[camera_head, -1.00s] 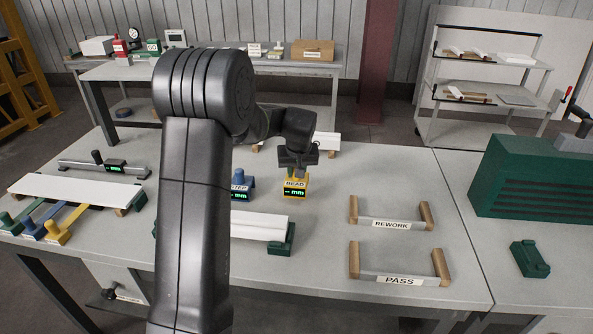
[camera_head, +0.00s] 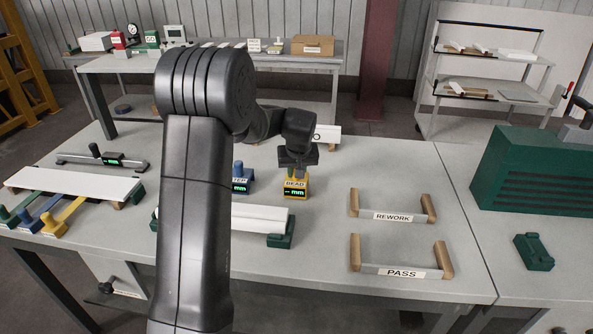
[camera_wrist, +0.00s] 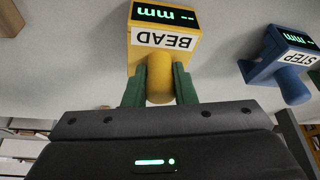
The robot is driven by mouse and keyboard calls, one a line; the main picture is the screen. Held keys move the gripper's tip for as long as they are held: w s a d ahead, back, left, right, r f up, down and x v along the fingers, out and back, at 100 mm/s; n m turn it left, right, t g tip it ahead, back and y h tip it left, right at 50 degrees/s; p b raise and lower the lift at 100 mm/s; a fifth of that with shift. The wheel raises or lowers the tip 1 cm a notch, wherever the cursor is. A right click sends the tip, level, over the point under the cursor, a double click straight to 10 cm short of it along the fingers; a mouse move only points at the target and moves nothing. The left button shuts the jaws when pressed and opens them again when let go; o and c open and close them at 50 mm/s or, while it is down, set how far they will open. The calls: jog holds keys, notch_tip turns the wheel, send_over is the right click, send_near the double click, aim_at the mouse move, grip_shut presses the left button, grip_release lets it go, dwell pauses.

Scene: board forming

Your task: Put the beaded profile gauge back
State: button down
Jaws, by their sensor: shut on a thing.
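The yellow gauge labelled BEAD (camera_head: 295,187) is at the middle of the table, with a small display showing green dashes and "mm". My gripper (camera_head: 296,172) is above it, pointing down. In the wrist view, the green fingers of my gripper (camera_wrist: 159,88) are shut on the round yellow knob of the BEAD gauge (camera_wrist: 165,42). The gauge looks upright; I cannot tell whether it touches the table. The blue STEP gauge (camera_head: 240,180) stands just left of it, partly hidden by my arm, and also shows in the wrist view (camera_wrist: 285,62).
A white profile on green supports (camera_head: 262,219) lies in front of the gauges. The REWORK rack (camera_head: 392,216) and PASS rack (camera_head: 401,271) are to the right. A white board (camera_head: 75,186) with coloured handles is at left. A green machine (camera_head: 530,180) stands at far right.

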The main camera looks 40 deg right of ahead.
jog(key=shift+f, duration=0.25)
jog(key=c, duration=0.8)
grip_release()
jog(key=b+v, duration=0.1)
jog(key=v, duration=1.2)
jog(key=shift+s+r+b, duration=0.2)
jog(key=shift+r+b, duration=0.1)
jog(key=shift+r, duration=0.05)
jog(key=shift+f, duration=0.1)
jog(key=p+x, duration=0.1)
jog(key=x, duration=1.2)
jog(key=shift+w+f, duration=0.2)
jog(key=shift+f, duration=0.1)
jog(key=shift+r+p, duration=0.2)
jog(key=shift+p, duration=0.1)
